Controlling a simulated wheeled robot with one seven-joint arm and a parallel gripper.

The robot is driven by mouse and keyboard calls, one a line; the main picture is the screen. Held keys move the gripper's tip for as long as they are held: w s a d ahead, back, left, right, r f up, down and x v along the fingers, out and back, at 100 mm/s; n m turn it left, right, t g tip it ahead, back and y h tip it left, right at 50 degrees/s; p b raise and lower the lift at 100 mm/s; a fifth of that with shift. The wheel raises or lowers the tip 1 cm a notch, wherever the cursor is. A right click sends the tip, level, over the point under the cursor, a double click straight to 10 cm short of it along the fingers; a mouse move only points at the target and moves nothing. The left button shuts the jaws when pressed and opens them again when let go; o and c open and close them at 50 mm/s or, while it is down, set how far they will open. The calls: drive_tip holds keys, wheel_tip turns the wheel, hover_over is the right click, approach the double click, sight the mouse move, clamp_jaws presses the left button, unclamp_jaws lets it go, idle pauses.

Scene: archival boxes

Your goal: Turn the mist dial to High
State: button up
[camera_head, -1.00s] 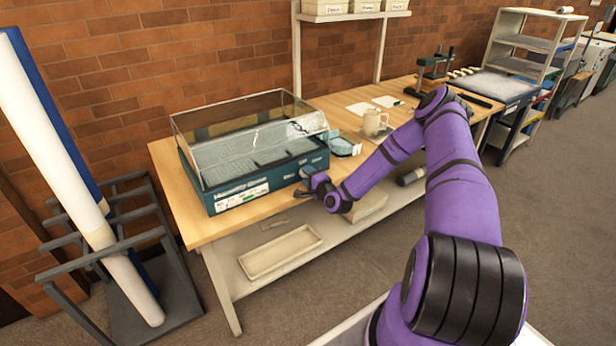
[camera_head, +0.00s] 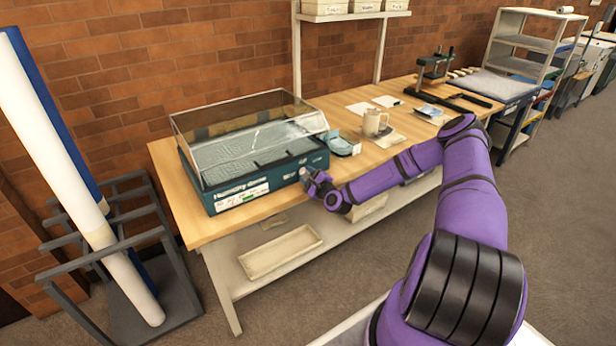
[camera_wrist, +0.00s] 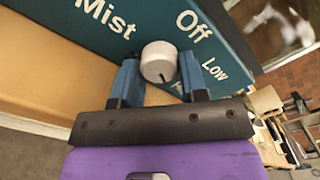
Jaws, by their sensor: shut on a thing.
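The mist dial (camera_wrist: 159,60) is a round white knob on the teal front panel of the humidity box (camera_head: 240,192). In the wrist view the panel reads "Mist", "Off" and "Low", with a third label mostly hidden behind my right-hand finger. A small dark mark shows on the dial's lower edge in that view, toward the partly hidden label. My gripper (camera_wrist: 159,69) has its two blue fingers shut on the dial, one on each side. In the head view my gripper (camera_head: 309,178) is at the box's right front corner; the dial is too small to make out clearly.
The box has a clear sloped lid (camera_head: 250,125) and stands on a wooden table (camera_head: 190,225). A tray (camera_head: 282,252) is on the lower shelf. A rack with rolls (camera_head: 100,215) stands left.

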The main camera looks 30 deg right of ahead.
drive_tip(key=shift+f, duration=0.1)
idle(0.4)
drive_tip(key=o, duration=0.9)
drive_tip(key=shift+s, duration=0.1)
drive_tip(key=shift+o, duration=0.2)
